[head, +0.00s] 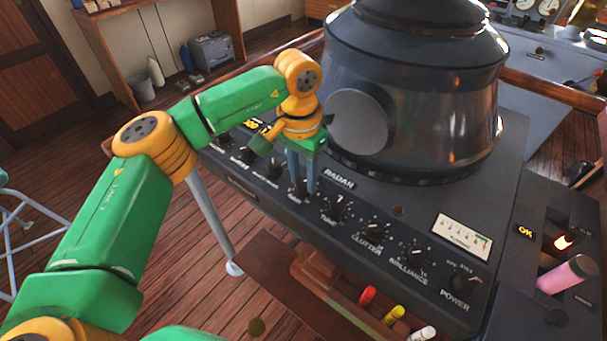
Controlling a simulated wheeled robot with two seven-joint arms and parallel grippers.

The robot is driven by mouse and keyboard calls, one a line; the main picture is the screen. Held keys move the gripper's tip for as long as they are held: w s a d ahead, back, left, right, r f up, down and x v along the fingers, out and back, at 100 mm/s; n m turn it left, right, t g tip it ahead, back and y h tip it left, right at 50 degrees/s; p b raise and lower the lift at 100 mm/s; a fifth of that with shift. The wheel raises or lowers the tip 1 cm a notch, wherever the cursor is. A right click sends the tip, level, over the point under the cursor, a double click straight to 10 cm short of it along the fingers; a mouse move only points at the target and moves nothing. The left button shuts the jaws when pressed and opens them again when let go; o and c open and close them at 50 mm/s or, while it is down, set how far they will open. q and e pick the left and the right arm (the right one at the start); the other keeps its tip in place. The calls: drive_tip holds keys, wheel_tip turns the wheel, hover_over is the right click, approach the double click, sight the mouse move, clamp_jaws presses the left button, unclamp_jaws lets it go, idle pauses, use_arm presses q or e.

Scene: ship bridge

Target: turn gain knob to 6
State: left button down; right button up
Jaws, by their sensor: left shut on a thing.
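The radar console (440,215) has a sloped dark panel with a row of black knobs. The gain knob (299,189) is in the row, left of the tune knob (334,209). My left gripper (302,187) points down at the panel from above, its two grey fingers shut on the gain knob. The fingers and wrist hide much of the knob, and its pointer and scale cannot be read. My right gripper does not show.
Clutter (375,230), brilliance (417,254) and power (463,280) knobs lie to the right. The large radar hood (415,90) rises behind the panel. Red, yellow and white markers (394,315) stand at the front ledge.

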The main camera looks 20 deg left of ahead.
sight(301, 181)
use_arm(q)
drive_tip(key=shift+s+f, duration=0.1)
drive_tip(key=shift+f, duration=0.05)
drive_tip(key=c, duration=0.5)
unclamp_jaws()
drive_tip(key=shift+c, duration=0.2)
drive_tip(key=shift+r, duration=0.5)
wheel_tip(301, 181, up, 6)
drive_tip(key=shift+a+r+b, duration=0.15)
drive_tip(key=shift+r+b, duration=0.05)
drive_tip(key=shift+b, duration=0.25)
drive_tip(key=shift+f, duration=0.1)
